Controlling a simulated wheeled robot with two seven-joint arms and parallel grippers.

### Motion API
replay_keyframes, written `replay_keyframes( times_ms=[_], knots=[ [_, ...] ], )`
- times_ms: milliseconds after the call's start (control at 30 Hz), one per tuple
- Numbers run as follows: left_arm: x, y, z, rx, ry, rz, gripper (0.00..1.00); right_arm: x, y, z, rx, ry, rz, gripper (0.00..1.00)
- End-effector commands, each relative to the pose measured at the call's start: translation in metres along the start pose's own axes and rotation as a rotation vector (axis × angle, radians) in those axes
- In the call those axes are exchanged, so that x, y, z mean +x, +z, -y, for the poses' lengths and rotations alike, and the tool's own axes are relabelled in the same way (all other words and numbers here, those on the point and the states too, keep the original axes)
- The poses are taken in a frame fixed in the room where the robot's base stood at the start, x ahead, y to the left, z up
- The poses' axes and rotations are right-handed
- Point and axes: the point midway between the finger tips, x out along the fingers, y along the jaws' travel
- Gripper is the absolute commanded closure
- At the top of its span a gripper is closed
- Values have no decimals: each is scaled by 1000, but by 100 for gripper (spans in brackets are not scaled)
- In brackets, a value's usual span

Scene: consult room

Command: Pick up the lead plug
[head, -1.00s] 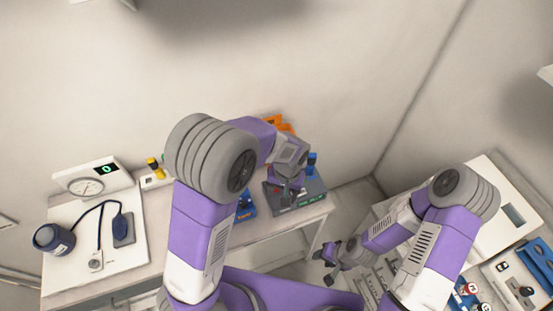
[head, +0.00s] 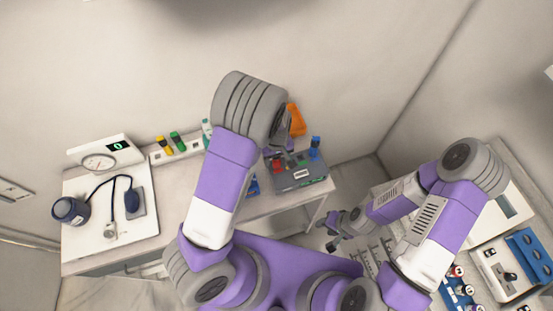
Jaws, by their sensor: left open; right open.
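A grey box (head: 297,179) stands at the right end of the desk, with small red pieces and a blue piece (head: 315,142) on or by its top. I cannot tell which of these, if any, is the lead plug. My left gripper (head: 290,158) is open over the back of the box, mostly hidden behind my own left arm. I cannot see whether it touches anything. My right gripper (head: 332,237) is open and empty, low in the gap between the desk and the right-hand table, away from the box.
An orange object (head: 296,119) stands behind the box.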

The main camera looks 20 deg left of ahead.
Motion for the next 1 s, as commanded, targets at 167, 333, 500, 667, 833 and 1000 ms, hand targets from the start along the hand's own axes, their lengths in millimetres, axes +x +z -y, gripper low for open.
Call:
replay_keyframes(
  times_ms=[167, 333, 500, 667, 833, 1000],
  knots=[
    [2, 0, 0, 1, 1, 0, 38, 0, 0, 0, 0, 0, 0, 57],
    [2, 0, 0, 1, 1, 0, 52, 0, 0, 0, 0, 0, 0, 57],
    [2, 0, 0, 1, 1, 0, 78, 0, 0, 0, 0, 0, -1, 57],
    [2, 0, 0, 1, 1, 0, 97, 0, 0, 0, 0, 0, -1, 57],
    [2, 0, 0, 2, 1, 0, 98, 0, 0, 0, 0, 0, -1, 57],
    [-14, 0, -1, 3, 4, -3, 98, -1, 0, 0, 0, 0, -1, 57]
  ],
)
